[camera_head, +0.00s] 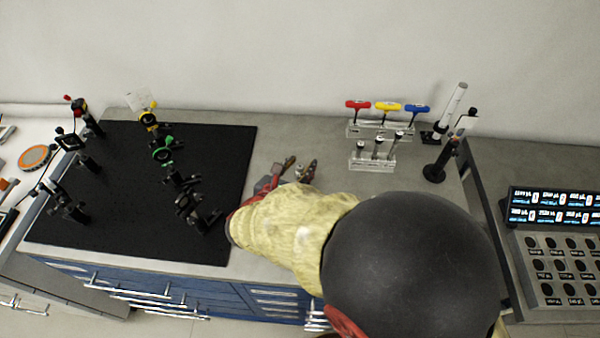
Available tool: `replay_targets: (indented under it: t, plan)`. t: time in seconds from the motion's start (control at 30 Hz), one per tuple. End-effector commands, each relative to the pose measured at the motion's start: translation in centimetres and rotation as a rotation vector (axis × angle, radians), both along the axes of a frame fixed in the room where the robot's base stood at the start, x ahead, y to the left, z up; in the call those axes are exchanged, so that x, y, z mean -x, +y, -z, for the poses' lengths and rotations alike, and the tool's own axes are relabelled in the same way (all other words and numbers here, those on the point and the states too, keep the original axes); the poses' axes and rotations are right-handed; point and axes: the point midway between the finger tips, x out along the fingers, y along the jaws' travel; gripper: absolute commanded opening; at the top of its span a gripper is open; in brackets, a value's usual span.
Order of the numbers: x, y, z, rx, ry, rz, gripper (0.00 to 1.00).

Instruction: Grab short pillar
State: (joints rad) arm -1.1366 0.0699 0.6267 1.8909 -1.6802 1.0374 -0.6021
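Several short metal pillars, likely the short pillars, stand upright in the clear front rack (372,164) on the grey bench. I see a left one (361,149), a middle one (377,147) and a right, taller-looking one (396,142). My gripper (300,165) is over the bench, left of this rack and right of the black breadboard. Its two fingertips show apart, with nothing visible between them. My arm hides the gripper's base and the bench below it.
Behind the pillars, a clear rack (365,131) holds red, yellow and blue T-handle tools. Black stands (434,172) are at right. The black breadboard (110,220) carries several optical mounts. Bare bench (330,160) lies between gripper and front rack.

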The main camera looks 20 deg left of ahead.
Motion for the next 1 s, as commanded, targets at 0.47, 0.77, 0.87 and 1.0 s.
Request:
replay_targets:
  t: [0.47, 0.77, 0.87, 1.0]
  plan:
    - [-0.08, -0.01, -0.03, 0.0, 0.0, 0.0, 0.23]
    - [-0.07, -0.01, -0.02, 0.0, 0.0, 0.0, 0.06]
    - [-0.07, -0.01, -0.02, 0.0, 0.0, 0.0, 0.0]
    - [-0.07, -0.01, -0.01, 0.0, 0.0, 0.0, 0.0]
